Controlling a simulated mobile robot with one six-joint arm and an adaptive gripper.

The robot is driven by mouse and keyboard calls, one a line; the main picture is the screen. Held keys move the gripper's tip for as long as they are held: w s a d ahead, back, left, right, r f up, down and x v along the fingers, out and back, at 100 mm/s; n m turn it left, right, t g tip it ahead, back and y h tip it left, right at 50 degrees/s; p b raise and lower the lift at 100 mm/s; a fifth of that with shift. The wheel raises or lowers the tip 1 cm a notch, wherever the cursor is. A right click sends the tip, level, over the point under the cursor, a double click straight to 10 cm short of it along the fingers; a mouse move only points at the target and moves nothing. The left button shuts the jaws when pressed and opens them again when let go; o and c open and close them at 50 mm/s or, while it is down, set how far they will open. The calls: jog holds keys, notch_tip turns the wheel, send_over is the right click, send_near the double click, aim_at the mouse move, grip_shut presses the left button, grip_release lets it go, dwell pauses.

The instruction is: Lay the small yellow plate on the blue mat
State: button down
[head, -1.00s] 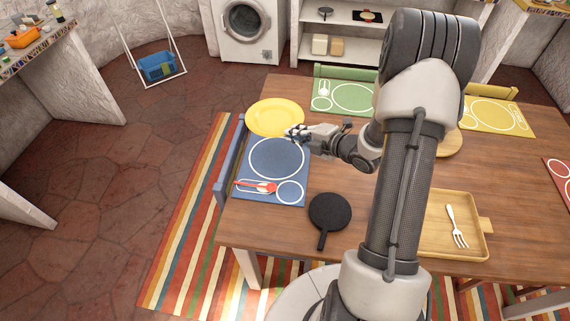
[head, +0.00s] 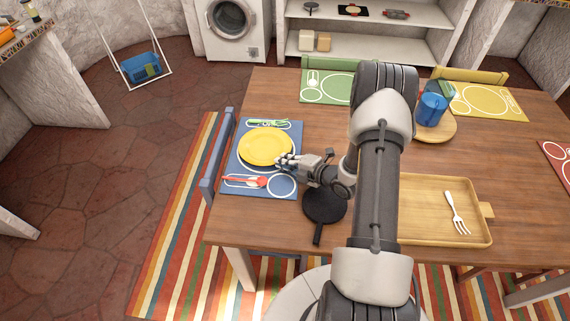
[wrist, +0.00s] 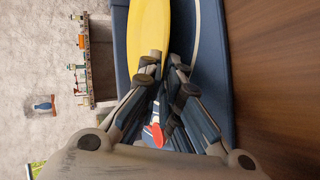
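The yellow plate (head: 266,147) is over the upper middle of the blue mat (head: 286,187), covering most of the mat's large white ring. It looks level and close to the mat; I cannot tell whether it touches. My gripper (head: 281,160) comes from the right and is shut on the plate's right rim. In the wrist view the yellow plate (wrist: 149,25) shows between and beyond the fingertips (wrist: 164,64), one finger over its face and one at the edge. The blue mat (wrist: 213,70) with its white curve lies beside it.
On the mat are a red spoon (head: 258,181) and green cutlery (head: 268,123). A black pan (head: 324,204) lies close by the mat, under my arm. A wooden tray (head: 415,238) with a fork (head: 457,213) and a blue mug (head: 432,109) on a round board are to the right.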

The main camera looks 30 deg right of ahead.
jog(key=shift+f, duration=0.25)
jog(key=c, duration=2.1)
grip_release()
